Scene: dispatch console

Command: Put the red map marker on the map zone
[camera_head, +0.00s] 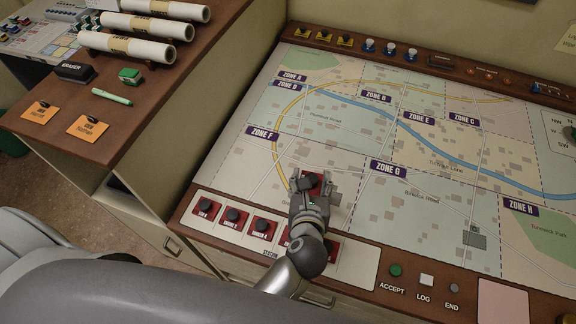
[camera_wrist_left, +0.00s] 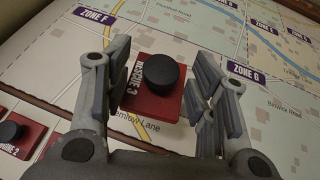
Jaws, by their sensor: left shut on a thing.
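The red map marker (camera_head: 313,181) is a flat red square block with a round black knob. My left gripper (camera_head: 311,190) is shut on it, one finger on each side. In the left wrist view the marker (camera_wrist_left: 150,103) sits between the fingers, its white label ending in 3. It is over the map (camera_head: 345,215), near the boundary between ZONE F (camera_head: 265,135) and ZONE G (camera_head: 388,169). I cannot tell whether it touches the map or hangs just above it. My right gripper is not in view.
A white strip (camera_head: 357,262) along the map's front edge carries several other red markers (camera_head: 235,215), partly hidden by my left arm. ACCEPT (camera_head: 396,270) and LOG (camera_head: 426,280) buttons are to its right. Rolled maps (camera_head: 130,49) and an eraser (camera_head: 75,72) lie on the left desk.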

